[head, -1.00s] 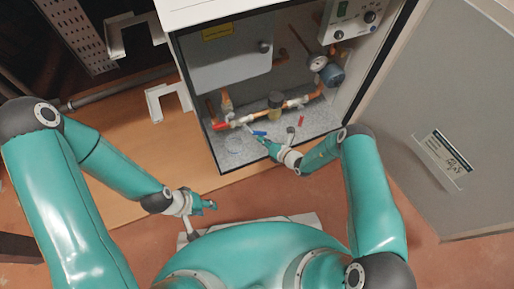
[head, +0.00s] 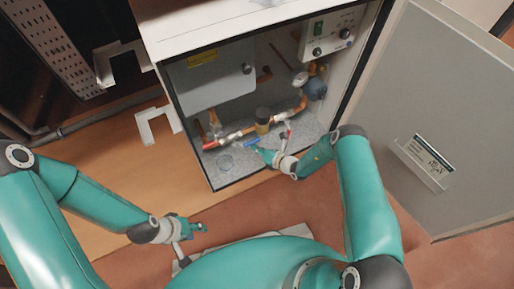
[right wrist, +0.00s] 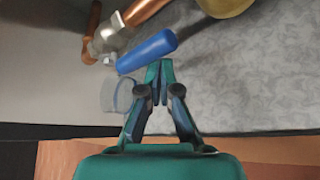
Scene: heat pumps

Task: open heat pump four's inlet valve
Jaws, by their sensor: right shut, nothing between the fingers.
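An open heat pump cabinet (head: 213,180) shows copper pipework along its lower part. A blue valve handle (head: 250,143) lies by the pipe; it also shows in the right wrist view (right wrist: 147,51), at a slant beside a copper pipe (right wrist: 143,11). A red handle (head: 210,145) is at the pipe's left end. My right gripper (head: 258,151) is inside the cabinet, shut and empty. In the right wrist view its fingertips (right wrist: 160,72) are just below the blue handle's right end; I cannot tell if they touch. My left gripper (head: 202,228) is outside, low and left.
The cabinet door (head: 405,110) stands open at the right. A grey inner box (head: 210,78) and a control panel (head: 332,31) are above the pipes. A clear round item (head: 225,163) lies on the cabinet floor. White brackets (head: 157,127) stick out at the left.

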